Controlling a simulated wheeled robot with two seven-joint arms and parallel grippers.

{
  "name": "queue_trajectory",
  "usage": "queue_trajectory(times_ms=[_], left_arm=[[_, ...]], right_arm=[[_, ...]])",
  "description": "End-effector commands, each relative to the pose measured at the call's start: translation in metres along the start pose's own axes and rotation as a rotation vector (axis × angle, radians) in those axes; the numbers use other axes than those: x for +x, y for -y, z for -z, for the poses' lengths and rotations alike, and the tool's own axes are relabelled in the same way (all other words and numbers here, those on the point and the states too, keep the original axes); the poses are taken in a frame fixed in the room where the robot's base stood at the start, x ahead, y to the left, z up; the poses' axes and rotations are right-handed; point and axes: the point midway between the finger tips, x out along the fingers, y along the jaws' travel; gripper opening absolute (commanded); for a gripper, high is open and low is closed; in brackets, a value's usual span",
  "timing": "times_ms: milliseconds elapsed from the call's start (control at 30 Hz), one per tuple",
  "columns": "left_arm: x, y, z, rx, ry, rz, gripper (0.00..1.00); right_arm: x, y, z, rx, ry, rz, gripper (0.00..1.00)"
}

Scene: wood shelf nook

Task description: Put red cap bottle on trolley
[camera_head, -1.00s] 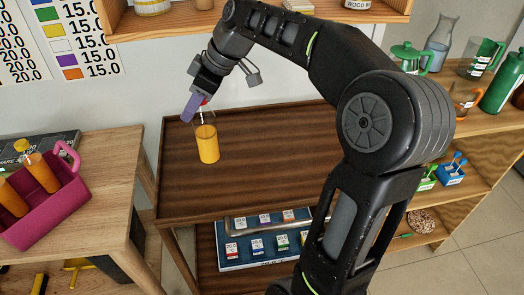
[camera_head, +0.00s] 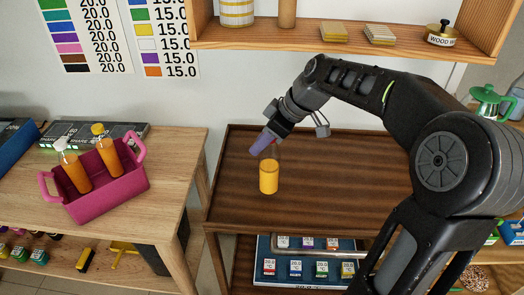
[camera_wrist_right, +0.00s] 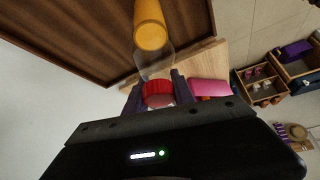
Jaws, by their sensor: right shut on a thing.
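The red cap bottle (camera_head: 269,177) holds orange liquid and is upright over the left part of the dark wooden trolley top (camera_head: 330,180). I cannot tell whether its base touches the trolley. My right gripper (camera_head: 264,143) is at the bottle's top, shut on it. In the right wrist view the red cap (camera_wrist_right: 158,88) sits between the fingers of the right gripper (camera_wrist_right: 155,95), with the bottle's body (camera_wrist_right: 150,33) reaching away over the trolley. My left gripper is not in view.
A pink basket (camera_head: 108,194) with two orange bottles, one white-capped (camera_head: 73,167) and one yellow-capped (camera_head: 106,152), stands on the light wood table (camera_head: 180,160) at left. A wall shelf (camera_head: 300,40) hangs above. The trolley's lower level holds a blue tray (camera_head: 262,248).

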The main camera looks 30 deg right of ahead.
Motion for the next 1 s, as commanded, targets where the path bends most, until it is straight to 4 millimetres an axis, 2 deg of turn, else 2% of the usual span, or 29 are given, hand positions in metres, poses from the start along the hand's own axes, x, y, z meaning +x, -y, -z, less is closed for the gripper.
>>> queue_trajectory(times_ms=[233,667,700,933,1000], left_arm=[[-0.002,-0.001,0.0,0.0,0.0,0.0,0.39],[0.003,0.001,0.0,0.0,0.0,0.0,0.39],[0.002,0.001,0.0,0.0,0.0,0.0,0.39],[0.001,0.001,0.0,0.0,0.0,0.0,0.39],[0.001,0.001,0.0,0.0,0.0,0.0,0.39]], right_arm=[[0.025,0.0,-0.016,0.002,0.0,0.0,0.0],[0.031,0.0,-0.019,0.0,-0.001,-0.001,0.0],[0.03,0.0,-0.019,0.001,0.001,0.0,0.33],[0.03,0.0,-0.019,0.001,0.001,0.001,0.52],[0.03,0.0,-0.019,0.001,0.001,0.001,0.52]])
